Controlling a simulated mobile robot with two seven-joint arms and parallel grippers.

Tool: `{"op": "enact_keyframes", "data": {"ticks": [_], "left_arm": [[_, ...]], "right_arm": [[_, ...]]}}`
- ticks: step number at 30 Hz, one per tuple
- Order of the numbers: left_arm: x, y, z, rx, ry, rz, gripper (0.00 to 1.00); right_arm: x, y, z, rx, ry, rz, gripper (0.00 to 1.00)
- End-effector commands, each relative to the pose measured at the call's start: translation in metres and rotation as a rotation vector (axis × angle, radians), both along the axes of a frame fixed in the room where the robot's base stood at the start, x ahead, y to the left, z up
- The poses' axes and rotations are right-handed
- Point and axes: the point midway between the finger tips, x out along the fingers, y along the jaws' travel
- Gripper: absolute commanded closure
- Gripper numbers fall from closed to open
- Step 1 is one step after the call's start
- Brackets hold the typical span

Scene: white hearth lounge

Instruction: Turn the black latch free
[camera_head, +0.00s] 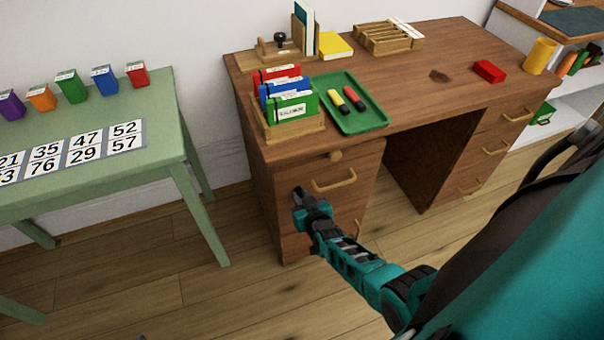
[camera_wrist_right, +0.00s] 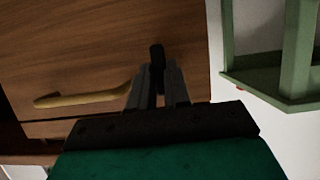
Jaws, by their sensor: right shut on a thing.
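The black latch (camera_wrist_right: 157,52) is on the wooden front of the desk's left pedestal, in the right wrist view. Its end sticks out beyond my fingertips, and it points roughly up in that picture. My right gripper (camera_wrist_right: 157,82) is shut on it, one finger on each side. In the head view my right gripper (camera_head: 299,197) is at the left edge of the pedestal front, below and left of the upper drawer's handle (camera_head: 334,181). There the gripper hides most or all of the latch. My left gripper cannot be made out.
The desk (camera_head: 420,88) holds a file box (camera_head: 290,132), a green tray (camera_head: 371,121) with two markers, and a red block (camera_head: 489,71). A green table (camera_head: 165,118) stands left of the desk. Bare floor (camera_head: 190,285) lies in front.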

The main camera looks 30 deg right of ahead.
Motion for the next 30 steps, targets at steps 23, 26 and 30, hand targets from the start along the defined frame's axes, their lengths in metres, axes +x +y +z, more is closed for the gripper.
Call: {"op": "enact_keyframes", "data": {"ticks": [23, 26, 30], "left_arm": [[0.000, -0.002, 0.023, -0.001, -0.005, -0.004, 0.57], [0.000, 0.000, 0.037, 0.000, -0.009, -0.002, 0.57], [-0.001, 0.002, 0.058, 0.003, -0.009, 0.001, 0.57]], "right_arm": [[-0.019, 0.005, 0.014, 0.000, 0.001, 0.001, 0.57], [-0.036, 0.009, 0.022, 0.000, 0.002, 0.001, 0.57], [-0.062, 0.015, 0.034, 0.000, 0.001, 0.001, 0.57]]}}
